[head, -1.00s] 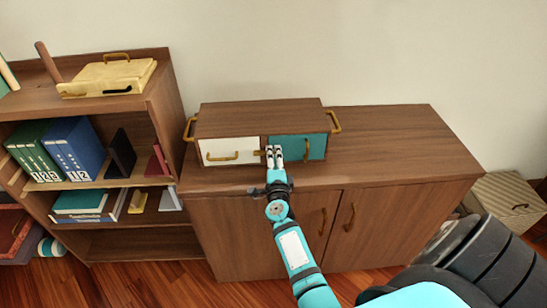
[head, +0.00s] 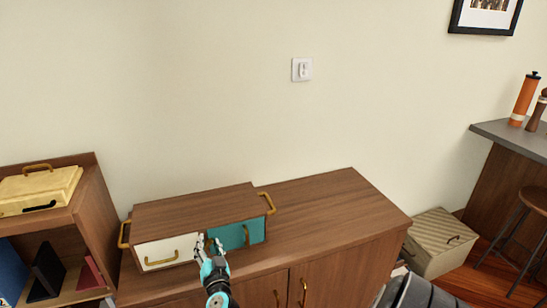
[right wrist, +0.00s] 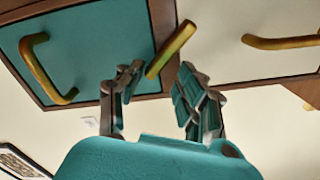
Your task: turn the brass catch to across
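The brass catch (right wrist: 171,50) is a short bar on the wooden strip between the teal door (right wrist: 95,45) and the cream door (right wrist: 245,18) of a small wooden cabinet (head: 195,208). In the right wrist view it lies slantwise to the strip. My right gripper (right wrist: 158,82) is open, with its two fingers on either side of the catch's near end; I cannot tell whether either touches it. In the head view my right gripper (head: 208,246) is in front of the seam between the doors and mostly hides the catch. My left gripper is not in view.
The small cabinet stands on a wider wooden sideboard (head: 330,205), whose top is clear on the right. Brass handles stick out from both doors and both cabinet sides. A shelf (head: 90,215) with a yellow box (head: 38,190) stands left. A striped box (head: 440,240) is right.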

